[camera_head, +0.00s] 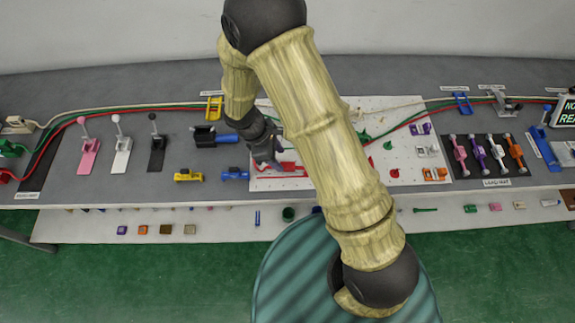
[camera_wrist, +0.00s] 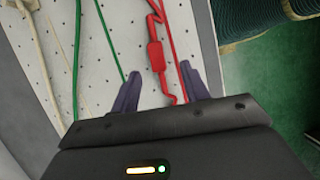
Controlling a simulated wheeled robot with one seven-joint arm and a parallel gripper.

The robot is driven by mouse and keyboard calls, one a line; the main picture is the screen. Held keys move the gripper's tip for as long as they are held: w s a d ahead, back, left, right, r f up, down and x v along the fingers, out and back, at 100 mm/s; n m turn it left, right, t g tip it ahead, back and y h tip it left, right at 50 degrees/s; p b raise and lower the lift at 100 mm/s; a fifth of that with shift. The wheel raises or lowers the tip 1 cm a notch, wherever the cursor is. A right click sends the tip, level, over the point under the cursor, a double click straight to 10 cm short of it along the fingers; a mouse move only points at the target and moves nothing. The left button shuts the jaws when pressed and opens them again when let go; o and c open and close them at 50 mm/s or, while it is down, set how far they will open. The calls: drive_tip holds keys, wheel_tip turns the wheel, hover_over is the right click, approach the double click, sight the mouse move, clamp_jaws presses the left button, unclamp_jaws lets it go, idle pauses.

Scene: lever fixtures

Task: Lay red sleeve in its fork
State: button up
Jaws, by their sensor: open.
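The red sleeve (camera_wrist: 156,55) is a small block on a red cable (camera_wrist: 172,25), lying over the white perforated board (camera_wrist: 110,60) in the wrist view. In the head view a red piece (camera_head: 288,166), seemingly the sleeve, shows just right of my gripper (camera_head: 268,163). My gripper (camera_wrist: 158,78) is open, with one dark finger on each side of the red cable line. The sleeve lies ahead between the fingertips, and nothing is gripped. I cannot make out the red sleeve's fork; my arm hides part of the board.
Green cable (camera_wrist: 77,60) and cream cable (camera_wrist: 45,60) run beside the red one. Blue (camera_head: 234,174) and yellow (camera_head: 188,175) fixtures stand left of the board. Several levers stand farther left. Several coloured levers stand on a dark panel (camera_head: 490,160) at right.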

sight(286, 164)
drive_tip(key=shift+p+x, duration=0.5)
drive_tip(key=shift+x, duration=2.1)
drive_tip(key=shift+w+d, duration=0.15)
drive_tip(key=shift+r, duration=0.1)
clamp_jaws()
